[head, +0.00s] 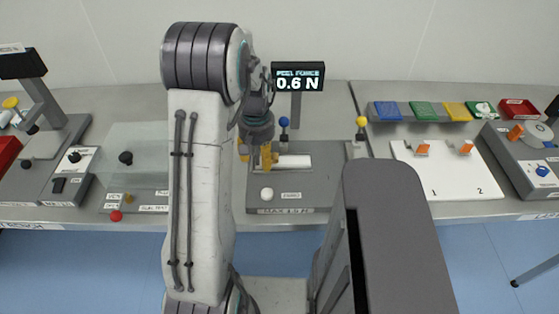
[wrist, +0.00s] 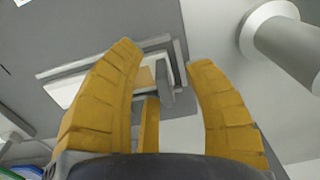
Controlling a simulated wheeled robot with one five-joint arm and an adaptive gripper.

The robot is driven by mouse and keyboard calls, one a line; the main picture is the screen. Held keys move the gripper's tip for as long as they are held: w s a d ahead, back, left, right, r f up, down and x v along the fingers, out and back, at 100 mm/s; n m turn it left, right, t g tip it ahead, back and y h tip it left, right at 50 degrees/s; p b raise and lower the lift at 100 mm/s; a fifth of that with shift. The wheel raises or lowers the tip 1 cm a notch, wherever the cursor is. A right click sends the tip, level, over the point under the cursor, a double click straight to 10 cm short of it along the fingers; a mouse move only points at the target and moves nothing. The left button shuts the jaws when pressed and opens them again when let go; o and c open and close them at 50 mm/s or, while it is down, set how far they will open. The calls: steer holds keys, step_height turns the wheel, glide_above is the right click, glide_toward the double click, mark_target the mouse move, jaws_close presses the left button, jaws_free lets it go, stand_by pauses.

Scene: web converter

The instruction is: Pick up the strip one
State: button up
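My gripper (head: 258,157) has yellow fingers and is over the peel-force station (head: 280,201) in the head view, partly hidden by my arm. In the wrist view its fingers (wrist: 167,80) are spread apart, with nothing held between them. Beyond them are a pale plate with a tan patch (wrist: 146,76) and a grey upright piece (wrist: 165,82). On the white board (head: 450,183) at right, an orange piece (head: 422,149) stands above the label "1" and another (head: 466,147) above "2". I cannot make out which thing is strip one.
A display (head: 298,77) behind the station reads 0.6 N. Posts with a blue knob (head: 284,121) and a yellow knob (head: 361,121) stand near my gripper. A clear panel (head: 135,150) is at left.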

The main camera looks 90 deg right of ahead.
jaws_close()
steer(key=shift+r, duration=0.15)
stand_by(0.5)
